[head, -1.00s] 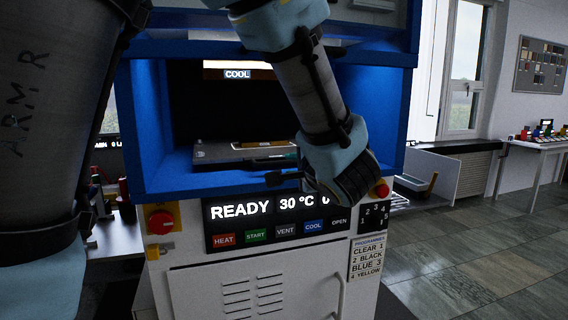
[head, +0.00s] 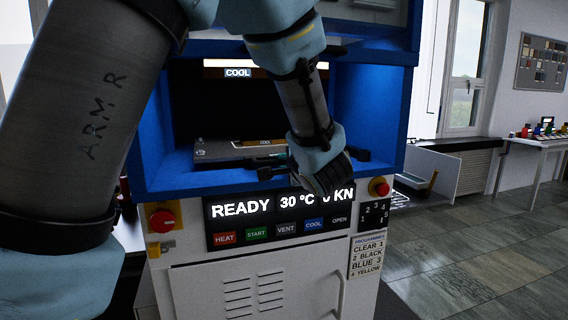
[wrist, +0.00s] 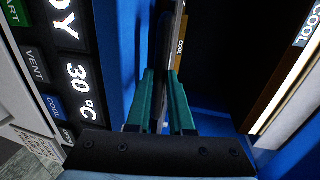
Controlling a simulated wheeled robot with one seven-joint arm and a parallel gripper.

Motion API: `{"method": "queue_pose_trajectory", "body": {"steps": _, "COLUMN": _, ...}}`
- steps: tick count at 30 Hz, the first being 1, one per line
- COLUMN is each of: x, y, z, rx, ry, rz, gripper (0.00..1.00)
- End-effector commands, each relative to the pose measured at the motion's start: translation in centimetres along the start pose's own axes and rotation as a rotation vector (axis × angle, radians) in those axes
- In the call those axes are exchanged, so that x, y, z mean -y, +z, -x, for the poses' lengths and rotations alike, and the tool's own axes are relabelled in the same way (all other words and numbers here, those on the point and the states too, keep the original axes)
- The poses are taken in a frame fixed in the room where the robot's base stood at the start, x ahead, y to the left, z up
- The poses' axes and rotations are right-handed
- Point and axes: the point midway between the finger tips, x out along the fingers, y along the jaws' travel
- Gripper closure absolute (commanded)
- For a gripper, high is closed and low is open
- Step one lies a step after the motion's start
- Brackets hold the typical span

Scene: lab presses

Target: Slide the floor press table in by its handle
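The floor press table (head: 215,152) is a grey plate low inside the blue press bay, seen in the head view. It also shows edge-on in the wrist view (wrist: 170,45), beyond the fingertips. Its dark handle (head: 268,172) runs across in front of it; the middle is hidden behind my gripper. My gripper (head: 292,158) reaches to the handle from the front right. In the wrist view its two teal fingers (wrist: 162,75) stand close together with a narrow strip between them. They appear shut on the handle, though the contact itself is mostly hidden.
The control panel (head: 280,208) reads READY and 30 °C, just below the bay. Red knobs sit at its left (head: 161,220) and right (head: 380,187). Blue side walls (head: 365,115) border the bay. The floor (head: 455,245) at right is open.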

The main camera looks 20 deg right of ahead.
Motion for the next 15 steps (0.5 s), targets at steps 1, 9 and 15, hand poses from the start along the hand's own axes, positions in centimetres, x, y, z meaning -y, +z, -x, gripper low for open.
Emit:
{"method": "queue_pose_trajectory", "body": {"steps": 1, "x": -0.02, "y": 0.0, "z": 0.01, "rx": 0.0, "ry": 0.0, "rz": 0.0, "gripper": 0.96}}
{"method": "queue_pose_trajectory", "body": {"steps": 9, "x": -0.03, "y": 0.0, "z": 0.02, "rx": 0.0, "ry": 0.001, "rz": 0.0, "gripper": 1.0}}
{"method": "queue_pose_trajectory", "body": {"steps": 15, "x": -0.04, "y": 0.0, "z": 0.03, "rx": 0.0, "ry": 0.001, "rz": 0.0, "gripper": 1.0}}
